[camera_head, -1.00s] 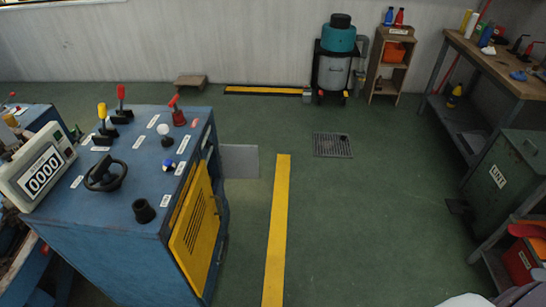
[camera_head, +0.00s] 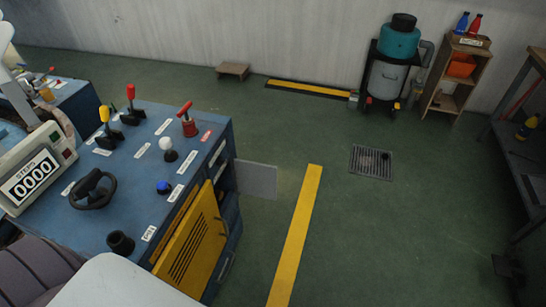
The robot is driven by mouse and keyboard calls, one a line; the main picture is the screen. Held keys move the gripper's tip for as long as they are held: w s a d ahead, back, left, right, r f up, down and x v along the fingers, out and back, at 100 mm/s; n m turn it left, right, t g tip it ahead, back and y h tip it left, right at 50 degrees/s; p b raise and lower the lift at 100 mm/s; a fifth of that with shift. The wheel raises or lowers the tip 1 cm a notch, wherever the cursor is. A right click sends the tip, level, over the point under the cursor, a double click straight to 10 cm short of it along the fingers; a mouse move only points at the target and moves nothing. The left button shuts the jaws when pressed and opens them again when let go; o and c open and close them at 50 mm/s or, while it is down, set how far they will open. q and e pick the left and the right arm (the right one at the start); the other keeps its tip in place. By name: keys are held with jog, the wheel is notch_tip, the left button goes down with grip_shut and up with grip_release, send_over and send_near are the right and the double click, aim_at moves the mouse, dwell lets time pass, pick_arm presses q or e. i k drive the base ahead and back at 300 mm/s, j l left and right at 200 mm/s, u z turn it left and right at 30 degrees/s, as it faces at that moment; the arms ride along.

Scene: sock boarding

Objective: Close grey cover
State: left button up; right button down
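A flat grey cover (camera_head: 257,180) sticks out to the right from the side of the blue machine (camera_head: 130,190), above the floor. It stands away from the machine side like an opened flap. A yellow slotted panel (camera_head: 192,245) is on the same side, nearer to me. Neither of my grippers shows in the head view. Pale parts of my own arms show at the left edge and the bottom, and they hide part of the machine's near edge.
The machine top carries levers, a black handwheel (camera_head: 93,188) and a counter display (camera_head: 34,174). Green floor with a yellow stripe (camera_head: 297,235) and a drain grate (camera_head: 371,162) lies open to the right. A teal-topped vacuum (camera_head: 398,45), a shelf (camera_head: 458,75) and a workbench stand beyond.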

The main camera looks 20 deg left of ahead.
aim_at(256, 179)
jog(key=i, duration=2.3)
jog(key=i+u, duration=0.4)
jog(key=i+l+u, duration=0.25)
jog(key=u, duration=0.15)
jog(key=i+l+u, duration=0.4)
jog(key=j+u, duration=0.1)
jog(key=u, duration=3)
